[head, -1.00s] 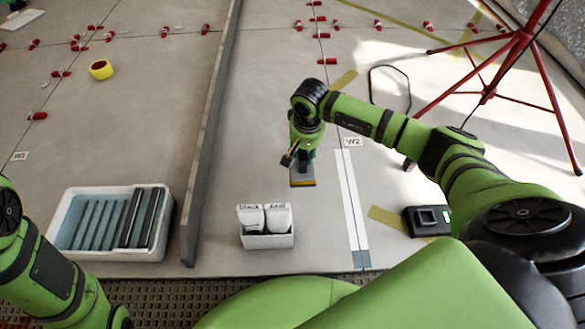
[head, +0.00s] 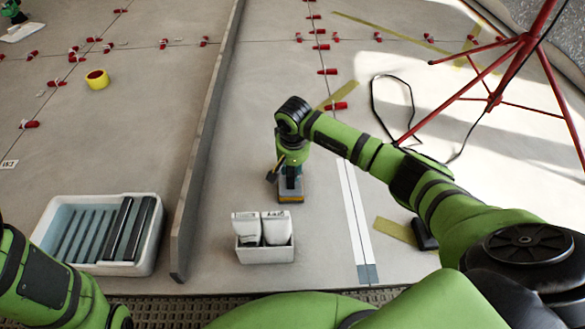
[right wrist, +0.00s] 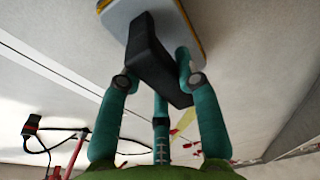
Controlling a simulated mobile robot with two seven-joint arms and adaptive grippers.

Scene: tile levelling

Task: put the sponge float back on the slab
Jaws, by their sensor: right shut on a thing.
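The sponge float has a grey board with an orange-yellow edge and a black handle. In the head view the float (head: 290,198) is at the slab, just behind the white box of bags. My right gripper (head: 290,172) is above it. In the right wrist view the teal fingers of the right gripper (right wrist: 160,85) are closed around the black handle of the float (right wrist: 150,50). I cannot tell whether the float touches the slab (head: 320,225). My left arm shows at the lower left, but its gripper is out of view.
A white box with two labelled bags (head: 263,252) stands just in front of the float. A long grey straightedge (head: 200,150) stands to the left, with a white wash tub (head: 150,262) beyond it. A red tripod (head: 495,95) and black cable (head: 385,100) are at right.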

